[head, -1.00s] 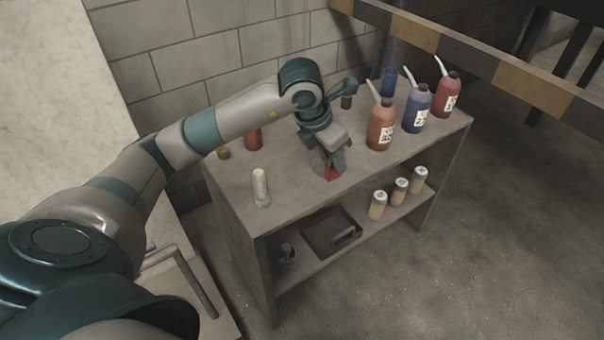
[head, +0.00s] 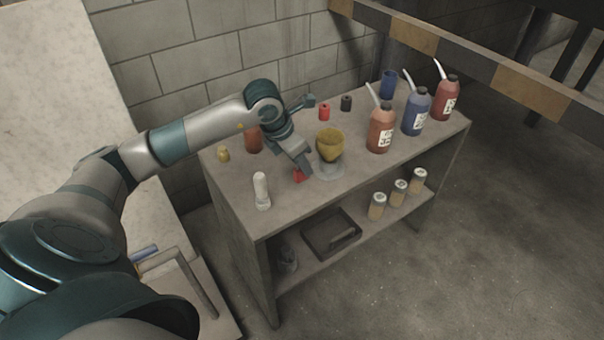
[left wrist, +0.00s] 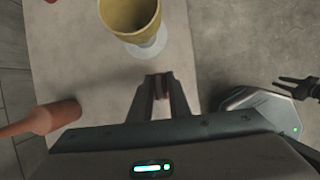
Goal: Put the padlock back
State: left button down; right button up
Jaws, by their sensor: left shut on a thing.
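My left gripper (head: 300,172) is shut on a small red thing (head: 299,176), which I take to be the padlock. It is low over the bench top, near the front; whether it touches the top I cannot tell. In the left wrist view the closed fingers (left wrist: 160,85) mostly hide it, and only a sliver of red (left wrist: 165,88) shows between them. A yellow cup (head: 330,144) on a pale clear base stands just right of the gripper. My right gripper (left wrist: 297,88) shows only in the left wrist view, at the right edge, with its dark prongs apart.
A white-capped clear bottle (head: 261,190) stands front left on the bench. An orange bottle (head: 253,140) and a small yellow item (head: 223,154) are behind it. Red (head: 324,112) and black (head: 346,103) small cylinders stand at the back. Several spouted bottles (head: 380,132) fill the right end. A dark tray (head: 331,234) is on the lower shelf.

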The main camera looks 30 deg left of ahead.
aim_at(302, 175)
pick_arm(q)
notch_tip(302, 175, down, 3)
jog(key=shift+r+p, duration=0.1)
jog(key=shift+p, duration=0.2)
jog(key=shift+f, duration=0.6)
pick_arm(e)
jog(key=shift+w+a+r+t, duration=0.1)
jog(key=shift+w+a+t, duration=0.1)
jog(key=shift+t, duration=0.1)
pick_arm(q)
jog(key=c, duration=1.7)
grip_release()
jog(key=shift+o, duration=0.2)
pick_arm(e)
jog(key=shift+w+d, duration=0.1)
jog(key=shift+w, duration=0.05)
jog(key=shift+r, duration=0.1)
